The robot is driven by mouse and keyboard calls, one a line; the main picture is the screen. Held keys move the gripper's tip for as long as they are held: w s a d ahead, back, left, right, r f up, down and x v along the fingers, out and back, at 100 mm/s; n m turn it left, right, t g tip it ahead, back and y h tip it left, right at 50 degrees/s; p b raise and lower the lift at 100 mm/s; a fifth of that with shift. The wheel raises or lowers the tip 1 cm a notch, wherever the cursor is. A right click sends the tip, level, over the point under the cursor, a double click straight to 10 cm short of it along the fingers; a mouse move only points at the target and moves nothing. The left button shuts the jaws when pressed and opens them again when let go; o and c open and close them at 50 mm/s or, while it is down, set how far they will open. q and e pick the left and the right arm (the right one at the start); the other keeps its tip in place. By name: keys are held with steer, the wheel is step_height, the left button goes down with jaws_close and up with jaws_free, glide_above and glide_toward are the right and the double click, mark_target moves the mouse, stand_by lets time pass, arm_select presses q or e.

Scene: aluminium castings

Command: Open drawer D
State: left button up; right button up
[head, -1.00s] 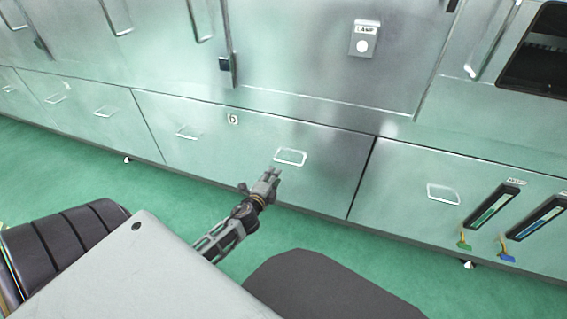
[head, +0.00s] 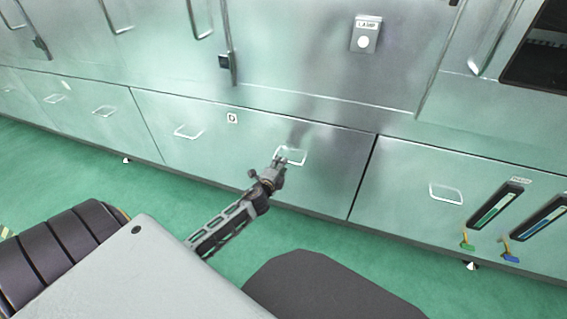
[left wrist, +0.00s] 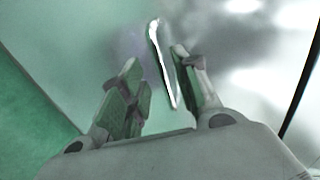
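Drawer D (head: 255,162) is a wide, shut metal drawer front with a small letter label (head: 232,118) near its top edge. It has a left handle (head: 186,133) and a right handle (head: 297,159), both pale bars. My left gripper (head: 284,162) is at the right handle and hides part of it. In the left wrist view, the handle (left wrist: 161,58) runs between the two spread fingers of my left gripper (left wrist: 160,85), with gaps at both sides. The left gripper is open. My right gripper is out of view.
Another drawer (head: 400,180) with a handle and two gauges lies to the right, beyond a dark seam. A LAMP switch box (head: 366,35) is on the panel above. Green floor (head: 330,245) is clear before the drawers.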

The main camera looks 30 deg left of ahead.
arm_select(q)
steer(key=shift+b+x, duration=0.55)
steer(key=shift+x, duration=1.6)
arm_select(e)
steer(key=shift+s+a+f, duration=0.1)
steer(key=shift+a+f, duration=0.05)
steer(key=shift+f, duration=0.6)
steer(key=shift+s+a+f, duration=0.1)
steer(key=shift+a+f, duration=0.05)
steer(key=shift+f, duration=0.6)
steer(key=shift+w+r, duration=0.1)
arm_select(q)
jaws_close()
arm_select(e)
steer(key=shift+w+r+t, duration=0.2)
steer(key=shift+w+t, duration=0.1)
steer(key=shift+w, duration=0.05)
